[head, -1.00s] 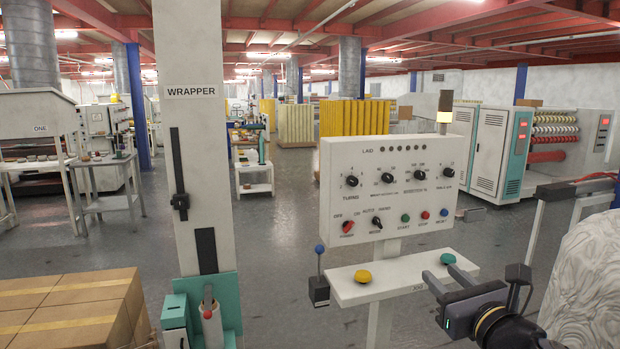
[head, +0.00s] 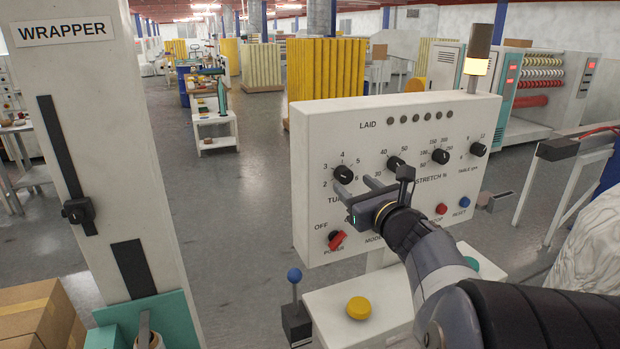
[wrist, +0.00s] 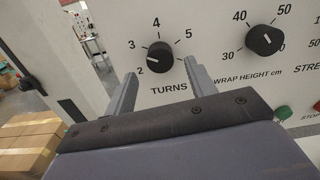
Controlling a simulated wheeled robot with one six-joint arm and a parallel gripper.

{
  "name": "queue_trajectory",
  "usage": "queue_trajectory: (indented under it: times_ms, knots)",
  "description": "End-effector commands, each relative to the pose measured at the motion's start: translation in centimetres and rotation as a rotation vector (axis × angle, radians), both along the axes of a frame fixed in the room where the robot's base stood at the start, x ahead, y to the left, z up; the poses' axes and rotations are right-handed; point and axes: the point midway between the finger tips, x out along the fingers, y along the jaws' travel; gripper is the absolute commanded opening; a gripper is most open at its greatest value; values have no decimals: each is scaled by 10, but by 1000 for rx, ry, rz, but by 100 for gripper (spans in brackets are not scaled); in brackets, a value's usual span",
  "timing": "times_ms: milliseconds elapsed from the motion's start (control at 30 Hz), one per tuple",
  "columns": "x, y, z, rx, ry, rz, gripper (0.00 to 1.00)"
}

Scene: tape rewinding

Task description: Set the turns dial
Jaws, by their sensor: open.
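The turns dial (head: 343,174) is a round black knob at the upper left of the white control panel (head: 306,115), above the label TURNS. My gripper (head: 353,183) is open in front of the panel, just below the dial in the head view. In the wrist view the two fingers of my gripper (wrist: 160,70) lie left and right of the dial's lower part. Whether they touch it I cannot tell.
The wrap height dial (wrist: 264,40) is right of the turns dial. Below are the red power switch (head: 337,240) and a yellow button (head: 359,308) on a white shelf. A blue-knobbed lever (head: 294,276) stands left of it. The wrapper column (head: 110,160) is at left.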

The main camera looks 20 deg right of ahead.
Motion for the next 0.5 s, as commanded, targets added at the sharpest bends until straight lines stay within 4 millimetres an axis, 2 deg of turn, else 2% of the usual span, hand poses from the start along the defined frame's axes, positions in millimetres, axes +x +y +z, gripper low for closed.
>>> queue_trajectory:
  times_ms: [200,500]
  knots:
    - [25,1,0,1,0,1,53]
    - [31,1,-1,-1,1,-1,53]
